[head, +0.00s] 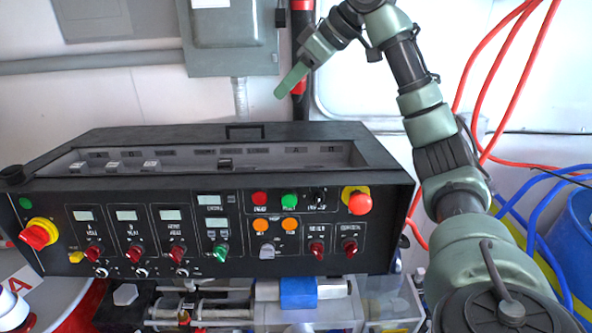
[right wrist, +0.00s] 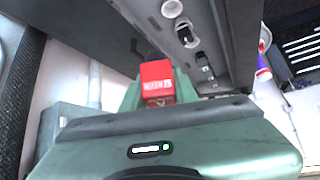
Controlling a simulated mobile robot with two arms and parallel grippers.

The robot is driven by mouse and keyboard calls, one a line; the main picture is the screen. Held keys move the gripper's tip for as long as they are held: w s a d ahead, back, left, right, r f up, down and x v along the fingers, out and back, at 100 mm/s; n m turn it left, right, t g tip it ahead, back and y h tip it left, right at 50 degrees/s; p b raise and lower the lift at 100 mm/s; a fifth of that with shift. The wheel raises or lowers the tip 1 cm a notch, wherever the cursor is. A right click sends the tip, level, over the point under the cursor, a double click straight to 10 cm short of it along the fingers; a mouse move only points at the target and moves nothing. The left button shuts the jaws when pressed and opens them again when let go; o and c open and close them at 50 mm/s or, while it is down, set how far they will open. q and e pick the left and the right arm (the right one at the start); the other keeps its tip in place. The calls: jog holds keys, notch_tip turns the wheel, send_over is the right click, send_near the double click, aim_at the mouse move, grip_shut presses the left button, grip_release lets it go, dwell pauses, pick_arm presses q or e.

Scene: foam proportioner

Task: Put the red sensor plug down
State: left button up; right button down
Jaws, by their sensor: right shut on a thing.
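The red sensor plug (right wrist: 157,82), a small red block with white lettering, shows in the middle of the right wrist view. It is at the green fingers of my right gripper (right wrist: 155,95), which is shut on it. In the head view my right gripper (head: 281,93) is raised above the back of the black console (head: 130,145), in front of the wall. The plug cannot be made out in the head view. My left gripper is in neither view.
The console front carries knobs, lamps and a red stop button (head: 359,201). A grey electrical box (head: 232,35) and a black-and-red pipe (head: 301,60) are behind my right gripper. Red hoses (head: 484,75) hang at the right, with a blue barrel (head: 578,228) below.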

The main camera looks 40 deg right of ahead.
jog(key=f, duration=1.4)
jog(key=shift+s+a+f, duration=0.15)
jog(key=shift+s+f, duration=0.05)
jog(key=shift+f, duration=0.15)
jog(key=shift+s+f, duration=0.1)
jog(key=shift+f, duration=2.3)
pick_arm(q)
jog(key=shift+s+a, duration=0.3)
pick_arm(e)
jog(key=c, duration=1.1)
grip_release()
